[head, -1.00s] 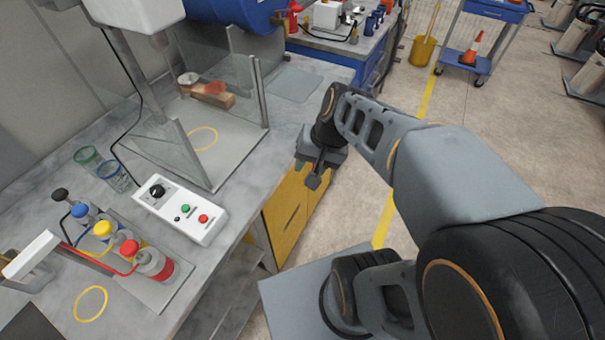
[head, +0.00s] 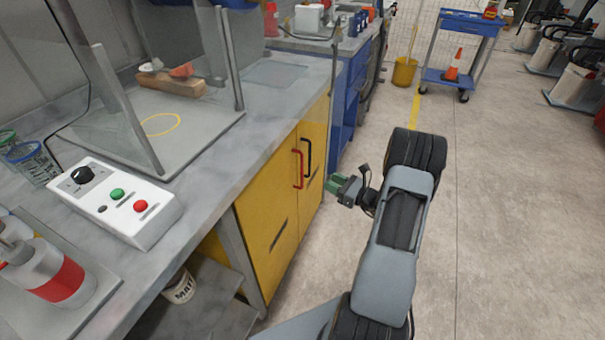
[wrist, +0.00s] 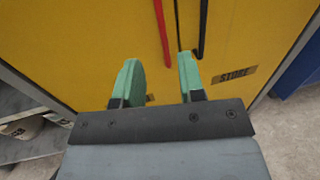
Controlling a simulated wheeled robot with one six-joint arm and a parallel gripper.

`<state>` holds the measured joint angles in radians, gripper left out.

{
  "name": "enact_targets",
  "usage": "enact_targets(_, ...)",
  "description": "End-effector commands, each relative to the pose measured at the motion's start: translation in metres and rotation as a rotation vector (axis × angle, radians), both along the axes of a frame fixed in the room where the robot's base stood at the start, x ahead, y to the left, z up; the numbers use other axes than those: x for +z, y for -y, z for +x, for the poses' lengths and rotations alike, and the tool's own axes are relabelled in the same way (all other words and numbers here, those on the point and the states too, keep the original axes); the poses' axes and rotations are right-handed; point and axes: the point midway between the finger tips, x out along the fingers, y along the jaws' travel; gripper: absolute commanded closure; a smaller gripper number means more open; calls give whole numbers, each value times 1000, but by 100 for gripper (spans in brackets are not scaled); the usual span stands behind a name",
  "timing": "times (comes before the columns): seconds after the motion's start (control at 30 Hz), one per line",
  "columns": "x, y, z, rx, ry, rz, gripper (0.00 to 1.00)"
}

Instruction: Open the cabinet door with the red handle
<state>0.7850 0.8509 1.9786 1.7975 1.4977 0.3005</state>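The yellow cabinet (head: 262,222) is under the bench, with two doors that look shut. The red handle (head: 297,170) is an upright bar on the nearer, left door. A black handle (head: 307,158) is on the other door, close beside it. In the wrist view the red handle (wrist: 162,32) and black handle (wrist: 189,25) run down from the top edge. My gripper (head: 336,187) is in front of the doors, to the right of the handles. In the wrist view my gripper (wrist: 159,80) has its green fingers apart with nothing between them; the handles lie beyond the fingertips.
The grey bench top (head: 215,150) overhangs the cabinet and holds a white control box (head: 118,203). A blue cabinet (head: 347,105) stands beyond. An open shelf (head: 205,300) is at the near left. The floor (head: 490,200) at right is clear up to the blue cart (head: 462,50).

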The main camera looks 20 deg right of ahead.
Motion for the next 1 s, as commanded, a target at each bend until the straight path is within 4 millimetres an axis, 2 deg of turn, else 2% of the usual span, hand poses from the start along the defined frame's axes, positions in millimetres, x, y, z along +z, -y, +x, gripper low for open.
enact_targets(0.4, -1, -40, 65, 2, 1, 3, 64)
enact_targets(0.6, -1, -56, 91, 1, 0, 2, 64)
enact_targets(0.8, -1, -65, 106, 0, 0, 2, 64)
enact_targets(1.0, 0, -68, 111, -2, 0, 2, 64)
